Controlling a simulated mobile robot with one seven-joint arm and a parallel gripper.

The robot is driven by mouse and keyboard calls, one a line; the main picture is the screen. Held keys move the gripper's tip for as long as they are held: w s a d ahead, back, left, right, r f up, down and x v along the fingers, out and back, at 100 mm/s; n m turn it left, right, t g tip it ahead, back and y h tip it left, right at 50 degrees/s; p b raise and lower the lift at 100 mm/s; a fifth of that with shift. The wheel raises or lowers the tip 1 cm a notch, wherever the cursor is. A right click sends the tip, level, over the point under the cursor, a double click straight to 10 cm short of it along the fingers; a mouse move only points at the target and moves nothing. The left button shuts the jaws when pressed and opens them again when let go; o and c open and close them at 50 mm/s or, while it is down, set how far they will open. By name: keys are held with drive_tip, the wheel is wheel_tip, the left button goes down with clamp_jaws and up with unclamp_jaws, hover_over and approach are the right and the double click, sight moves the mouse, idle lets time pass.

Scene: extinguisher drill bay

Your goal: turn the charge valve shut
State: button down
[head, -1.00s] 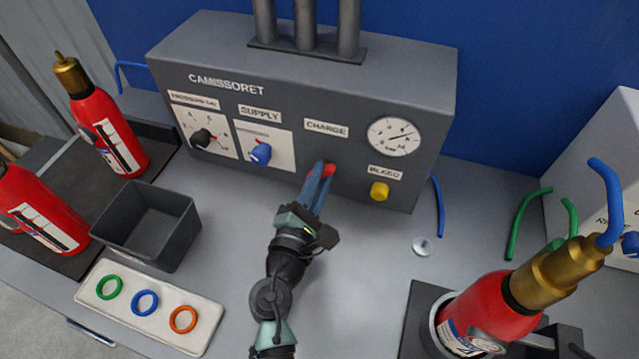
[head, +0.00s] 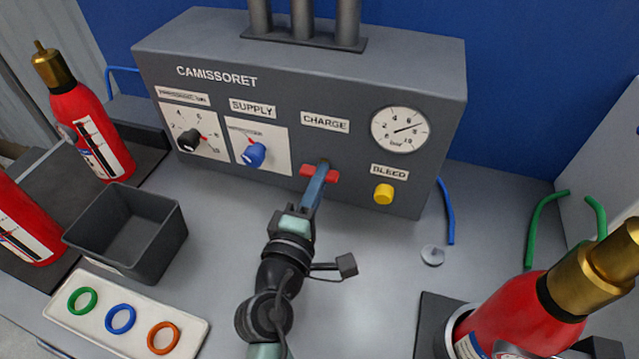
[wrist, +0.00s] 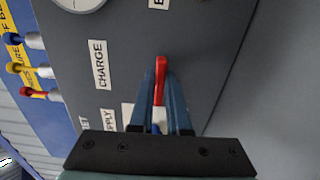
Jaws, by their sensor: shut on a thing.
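The charge valve's red lever handle (head: 306,170) is on the front of the grey panel, under the CHARGE label. In the head view it lies roughly level, with red ends showing on both sides of my gripper (head: 321,171). My gripper is shut on the handle, its blue fingers reaching up to the panel. In the wrist view the red handle (wrist: 161,68) stands between the fingertips of my gripper (wrist: 162,88). The fingers hide the handle's middle and the valve stem.
The yellow bleed knob (head: 384,194) is close to the right, with the gauge (head: 399,130) above it. The blue supply knob (head: 254,154) is to the left. A grey bin (head: 128,232) and a ring tray (head: 190,340) stand front left. A red extinguisher (head: 500,318) is front right.

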idle(0.4)
drive_tip(key=c, duration=0.9)
unclamp_jaws()
drive_tip(key=shift+s, duration=0.1)
drive_tip(key=b+v, duration=0.2)
drive_tip(key=v, duration=1)
drive_tip(key=shift+s+a, duration=0.15)
drive_tip(key=shift+s, duration=0.25)
